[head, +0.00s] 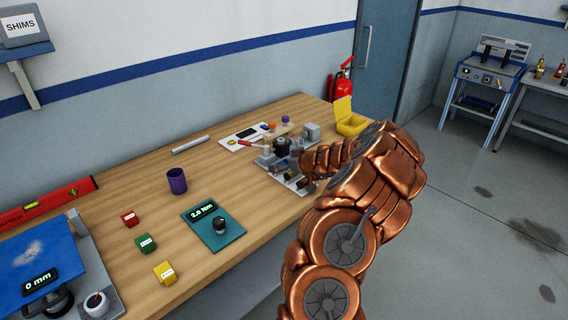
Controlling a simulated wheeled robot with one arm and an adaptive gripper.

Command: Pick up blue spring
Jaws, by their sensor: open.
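I cannot make out a blue spring for certain in the head view. My copper arm reaches from the lower right to a grey metal fixture (299,182) on the wooden bench. My gripper (287,164) is at the end of the arm, small and dark against the fixture. It is open, and I see nothing held in it. Its fingertips are hard to separate from the fixture's dark parts. The arm and the fixture hide part of the bench there. A small orange piece (270,126) and a small purple piece (285,119) stand behind the fixture.
On the bench (215,165) are a purple cup (177,181), a teal torque gauge (216,226), small red, green and yellow boxes, and a yellow bin (349,119) at the far end. A red level (45,198) lies at left. Bare wood separates cup and fixture.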

